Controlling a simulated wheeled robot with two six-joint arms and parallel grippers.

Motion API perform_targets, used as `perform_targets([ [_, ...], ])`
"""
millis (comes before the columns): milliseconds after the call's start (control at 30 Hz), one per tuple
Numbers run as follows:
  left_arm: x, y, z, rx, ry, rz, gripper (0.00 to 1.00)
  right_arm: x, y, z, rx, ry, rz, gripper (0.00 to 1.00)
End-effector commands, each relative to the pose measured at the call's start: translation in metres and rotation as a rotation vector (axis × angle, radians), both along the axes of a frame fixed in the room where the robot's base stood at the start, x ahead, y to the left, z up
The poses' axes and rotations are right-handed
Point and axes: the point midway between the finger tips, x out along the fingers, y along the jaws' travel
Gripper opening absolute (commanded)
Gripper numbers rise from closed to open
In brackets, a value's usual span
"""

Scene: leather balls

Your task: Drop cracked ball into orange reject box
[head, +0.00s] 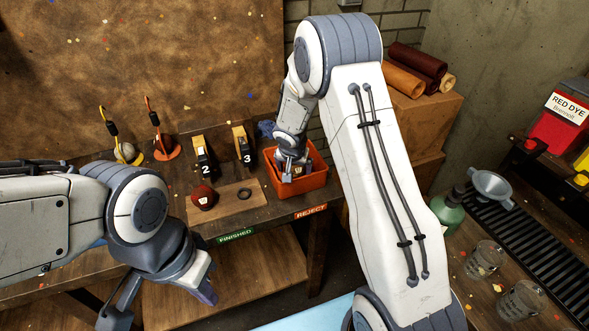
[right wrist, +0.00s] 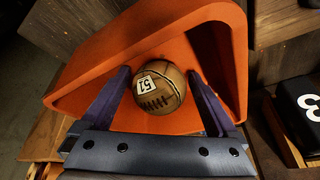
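A brown ball with a white number label and dark stitches (right wrist: 158,88) sits centred between the fingers of my right gripper (right wrist: 160,75) in the right wrist view. The orange reject box (head: 308,187) stands at the table's front right, by the REJECT label. It also shows in the right wrist view (right wrist: 90,85), behind the ball. My right gripper (head: 290,172) reaches down at the box opening in the head view; the ball is hardly visible there. My left gripper (head: 208,290) hangs empty in front of the table, its finger gap unclear.
A dark red ball (head: 203,197) lies on a wooden board (head: 226,205) beside a black ring (head: 244,193). Number stands 2 (head: 204,160) and 3 (head: 243,147) are left of the box. A green bottle (head: 447,212) and glass jars (head: 484,262) are on the right bench.

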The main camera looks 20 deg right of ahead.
Motion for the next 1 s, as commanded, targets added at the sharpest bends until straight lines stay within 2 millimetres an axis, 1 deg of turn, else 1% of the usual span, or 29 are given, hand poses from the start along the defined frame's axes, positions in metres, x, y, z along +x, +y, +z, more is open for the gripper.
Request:
perform_targets([
  [233, 0.000, 0.000, 0.001, 0.000, 0.000, 0.000, 0.00, 0.000, 0.000, 0.001, 0.000, 0.000, 0.000, 1.00],
  [367, 0.000, 0.000, 0.009, 0.000, 0.000, 0.000, 0.00, 0.000, 0.000, 0.008, 0.000, 0.000, 0.000, 1.00],
  [467, 0.000, 0.000, 0.008, 0.000, 0.000, 0.000, 0.00, -0.005, 0.003, 0.023, 0.000, -0.005, 0.000, 1.00],
  [700, 0.000, 0.000, 0.012, 0.000, 0.000, 0.000, 0.00, -0.024, 0.012, 0.072, 0.000, -0.005, 0.001, 1.00],
  [800, 0.000, 0.000, 0.013, 0.000, 0.000, 0.000, 0.00, -0.031, 0.016, 0.089, 0.001, -0.004, 0.001, 1.00],
  [900, 0.000, 0.000, 0.013, 0.000, 0.000, 0.000, 0.00, -0.036, 0.018, 0.102, -0.001, -0.003, 0.000, 1.00],
  [1000, 0.000, 0.000, 0.013, 0.000, 0.000, 0.000, 0.00, -0.040, 0.019, 0.110, 0.000, -0.001, 0.001, 1.00],
])
